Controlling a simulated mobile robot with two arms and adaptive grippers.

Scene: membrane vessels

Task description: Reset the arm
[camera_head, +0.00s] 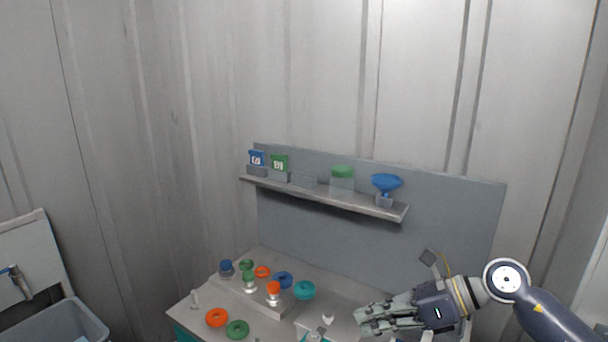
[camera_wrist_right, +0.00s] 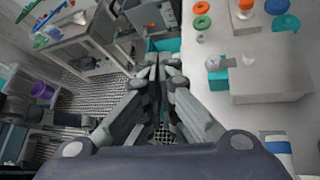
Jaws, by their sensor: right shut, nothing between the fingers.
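My right arm comes in from the right in the head view. Its gripper (camera_head: 372,318) is held over the right part of the grey worktable (camera_head: 190,306), pointing left. In the right wrist view the gripper (camera_wrist_right: 158,75) has its fingers together with nothing between them. My left gripper does not show in either view.
Coloured rings, such as an orange one (camera_head: 216,317) and a dark green one (camera_head: 237,329), and several capped vessels stand on the table. A shelf (camera_head: 330,197) behind holds a blue funnel (camera_head: 387,182) and small packs. A grey bin (camera_head: 60,325) is at the left.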

